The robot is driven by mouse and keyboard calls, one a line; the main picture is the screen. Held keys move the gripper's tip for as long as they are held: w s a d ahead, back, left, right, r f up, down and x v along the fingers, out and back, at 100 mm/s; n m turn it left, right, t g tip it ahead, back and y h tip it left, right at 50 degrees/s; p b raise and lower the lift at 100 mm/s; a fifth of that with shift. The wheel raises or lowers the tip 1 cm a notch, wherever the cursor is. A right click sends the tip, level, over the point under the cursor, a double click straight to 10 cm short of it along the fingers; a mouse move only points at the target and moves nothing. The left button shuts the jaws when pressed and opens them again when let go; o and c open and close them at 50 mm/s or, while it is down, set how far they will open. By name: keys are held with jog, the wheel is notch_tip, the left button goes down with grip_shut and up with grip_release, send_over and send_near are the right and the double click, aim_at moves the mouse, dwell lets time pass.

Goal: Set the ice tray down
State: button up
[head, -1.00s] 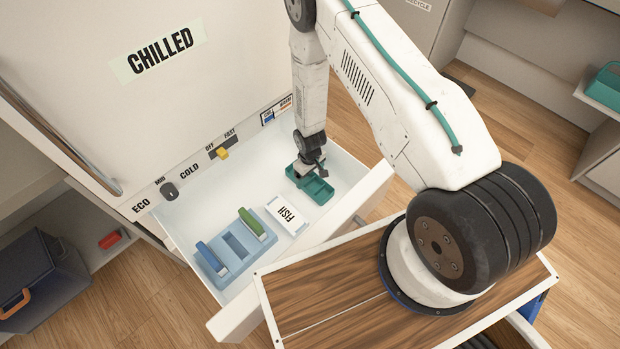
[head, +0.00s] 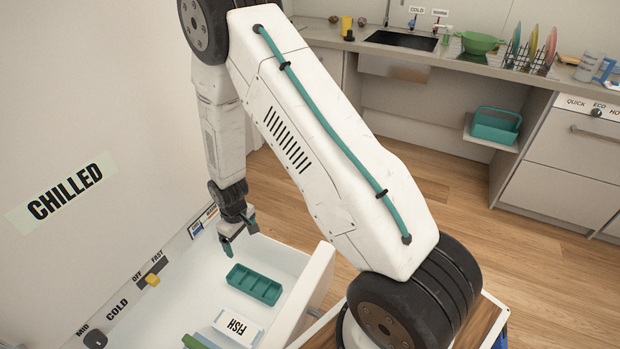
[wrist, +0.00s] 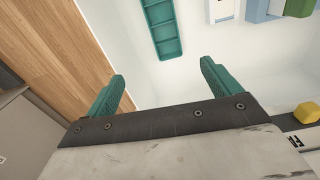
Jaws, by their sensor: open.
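The teal ice tray (head: 254,284) rests on the floor of the open white drawer (head: 185,297), near its right side. It has several compartments and looks empty. In the wrist view the tray (wrist: 163,28) lies beyond my fingertips, apart from them. My gripper (head: 237,232) is above the back of the drawer, up and left of the tray in the head view. In the wrist view its two teal fingers (wrist: 162,82) are wide apart with nothing between them.
A white box marked FISH (head: 238,327) stands beside the tray in the drawer. A yellow slider (head: 152,280) and a dark knob (head: 95,340) are on the panel behind. Wooden floor (head: 440,215) is clear to the right. A sink counter (head: 440,60) stands far back.

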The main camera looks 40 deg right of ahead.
jog(key=s+d+r+m, duration=0.1)
jog(key=s+r, duration=0.3)
jog(key=r, duration=1)
jog(key=s+d+r+m, duration=0.1)
jog(key=s+r, duration=0.2)
jog(key=r, duration=1.1)
jog(key=s+r+m, duration=0.1)
jog(key=s+r, duration=0.6)
jog(key=s, duration=0.4)
jog(key=s+r+m+t, duration=0.1)
jog(key=s+r, duration=0.6)
jog(key=s, duration=0.5)
jog(key=shift+d+r, duration=0.35)
jog(key=shift+d, duration=0.1)
